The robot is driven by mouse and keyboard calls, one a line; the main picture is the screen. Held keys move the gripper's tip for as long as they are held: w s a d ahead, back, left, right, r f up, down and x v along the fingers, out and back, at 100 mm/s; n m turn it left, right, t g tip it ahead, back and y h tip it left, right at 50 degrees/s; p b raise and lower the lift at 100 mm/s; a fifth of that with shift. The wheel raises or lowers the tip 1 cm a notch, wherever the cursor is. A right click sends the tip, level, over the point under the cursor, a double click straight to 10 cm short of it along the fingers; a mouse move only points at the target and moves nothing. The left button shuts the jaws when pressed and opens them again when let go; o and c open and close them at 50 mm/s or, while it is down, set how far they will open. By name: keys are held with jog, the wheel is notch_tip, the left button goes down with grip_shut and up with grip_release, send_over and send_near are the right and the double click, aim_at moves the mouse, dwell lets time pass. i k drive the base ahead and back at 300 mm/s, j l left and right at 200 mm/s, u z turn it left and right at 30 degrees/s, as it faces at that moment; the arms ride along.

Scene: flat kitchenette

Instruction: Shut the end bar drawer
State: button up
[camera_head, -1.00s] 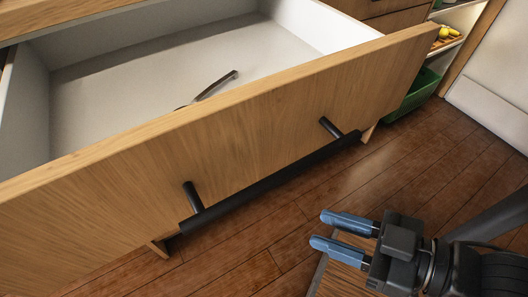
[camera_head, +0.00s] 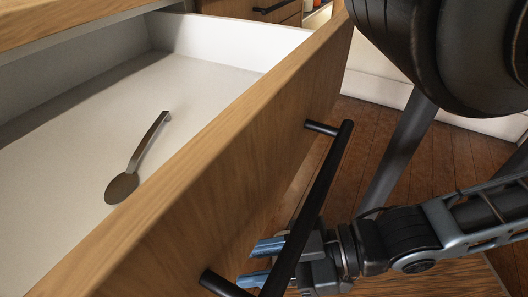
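The drawer (camera_head: 215,165) stands pulled open, with a wooden front and a pale grey inside. A dark spoon (camera_head: 138,165) lies on its floor. A black bar handle (camera_head: 318,190) runs along the outside of the front on two posts. My gripper (camera_head: 262,262) is low at the handle's near end, outside the drawer front. Its two blue fingertips point left and show partly behind the bar; they look apart from each other. Whether they touch the bar or the drawer front cannot be told. Nothing is seen held between them.
The wooden counter edge (camera_head: 70,22) overhangs the drawer at upper left. More drawers with a black handle (camera_head: 270,8) are behind it. Brown wood floor (camera_head: 360,130) is clear beyond the front, up to a white wall base (camera_head: 385,90). My arm fills the right side.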

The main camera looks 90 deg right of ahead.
aim_at(246, 101)
jog(key=k+u, duration=0.2)
jog(key=u, duration=0.2)
jog(key=k+j+u, duration=0.2)
jog(key=u, duration=0.25)
jog(key=k+j+u, duration=0.15)
jog(key=u, duration=0.25)
